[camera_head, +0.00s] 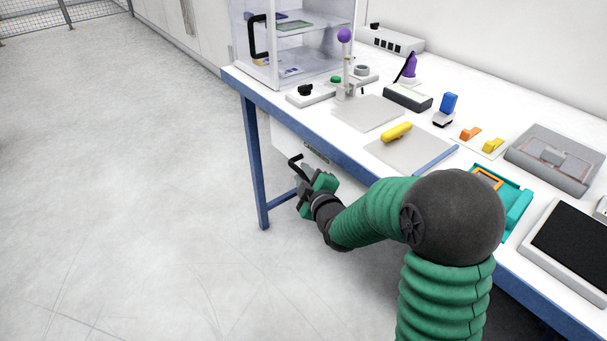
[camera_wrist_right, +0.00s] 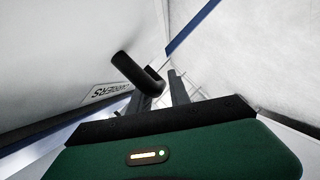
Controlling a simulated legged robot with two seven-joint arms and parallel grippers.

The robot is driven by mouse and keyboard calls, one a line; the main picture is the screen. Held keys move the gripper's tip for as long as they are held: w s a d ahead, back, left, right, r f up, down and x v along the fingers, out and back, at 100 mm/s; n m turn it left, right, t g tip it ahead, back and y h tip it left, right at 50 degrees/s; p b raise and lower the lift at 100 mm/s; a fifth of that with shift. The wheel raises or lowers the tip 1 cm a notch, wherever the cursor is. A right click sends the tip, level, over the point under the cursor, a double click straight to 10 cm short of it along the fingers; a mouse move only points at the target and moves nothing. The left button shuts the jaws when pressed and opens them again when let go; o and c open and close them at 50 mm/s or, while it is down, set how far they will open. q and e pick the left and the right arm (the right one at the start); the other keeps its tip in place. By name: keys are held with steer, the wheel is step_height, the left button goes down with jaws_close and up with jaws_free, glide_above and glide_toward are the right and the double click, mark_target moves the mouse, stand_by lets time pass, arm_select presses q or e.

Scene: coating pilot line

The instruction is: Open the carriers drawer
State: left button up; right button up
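The carriers drawer (camera_head: 290,142) is a white front under the blue table edge, with a partly hidden dark label. In the right wrist view its label (camera_wrist_right: 108,92) shows at left, cut by the handle. The black bar handle (camera_head: 294,162) stands out from the front; it also shows in the right wrist view (camera_wrist_right: 136,74). My right gripper (camera_head: 305,180) is right at the handle. In the right wrist view its two fingers (camera_wrist_right: 162,92) are apart, and the handle's near end overlaps the left finger. Contact cannot be told. The drawer appears closed. My left gripper is out of view.
The white table top (camera_head: 345,133) carries a clear cabinet (camera_head: 290,45), a yellow object (camera_head: 397,132), a teal fixture (camera_head: 515,205) and a dark-screened device (camera_head: 570,245). A blue table leg (camera_head: 255,165) stands left of my gripper. The floor (camera_head: 130,190) at left is clear.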

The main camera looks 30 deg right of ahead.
jaws_close()
steer(key=shift+d+f, duration=0.1)
steer(key=shift+s+f, duration=0.15)
steer(key=shift+f, duration=0.05)
stand_by(0.8)
